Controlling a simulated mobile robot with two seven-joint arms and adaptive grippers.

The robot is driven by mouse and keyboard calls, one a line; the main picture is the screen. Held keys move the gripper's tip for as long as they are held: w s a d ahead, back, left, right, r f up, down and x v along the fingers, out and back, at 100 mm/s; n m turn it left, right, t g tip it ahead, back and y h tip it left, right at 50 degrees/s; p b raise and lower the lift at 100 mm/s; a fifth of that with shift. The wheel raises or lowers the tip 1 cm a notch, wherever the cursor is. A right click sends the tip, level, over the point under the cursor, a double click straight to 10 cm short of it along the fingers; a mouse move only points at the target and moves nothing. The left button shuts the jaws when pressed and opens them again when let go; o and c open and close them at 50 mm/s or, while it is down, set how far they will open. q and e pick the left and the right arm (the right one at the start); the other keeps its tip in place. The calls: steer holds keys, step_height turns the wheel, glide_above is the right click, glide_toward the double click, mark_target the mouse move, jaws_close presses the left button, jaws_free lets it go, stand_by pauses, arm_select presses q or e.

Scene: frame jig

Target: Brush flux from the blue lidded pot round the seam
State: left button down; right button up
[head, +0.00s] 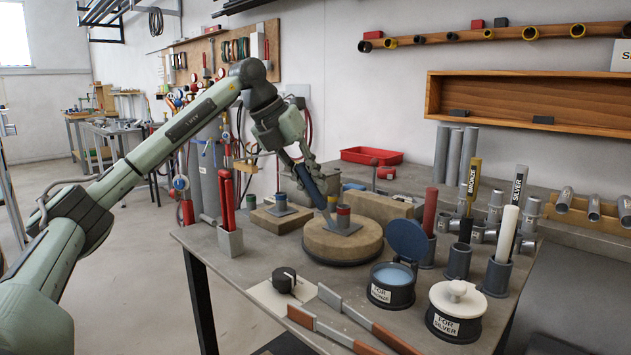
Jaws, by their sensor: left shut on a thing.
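My left gripper (300,166) is shut on a dark blue handle (309,187), likely the brush. The joint sits on a round tan turntable (345,249). The blue pot (391,292), labelled for bronze, stands open at the front with blue contents; its blue lid (407,239) is tilted up behind it. My right gripper is out of view.
A white-lidded pot (455,310) labelled for silver stands right of the blue pot. Rods stand in holders (497,275) at the right. Tan blocks (376,208) stand behind the turntable.

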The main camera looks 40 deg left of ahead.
arm_select(q)
steer(key=shift+a, duration=0.8)
steer(key=shift+d+p, duration=0.75)
steer(key=shift+d, duration=0.5)
steer(key=shift+a, duration=0.15)
steer(key=shift+a+p, duration=0.35)
steer(key=shift+a, duration=0.8)
steer(key=d, duration=0.5)
steer(key=shift+d, duration=0.15)
steer(key=shift+r, duration=0.1)
step_height(320, 180, up, 7)
stand_by(0.8)
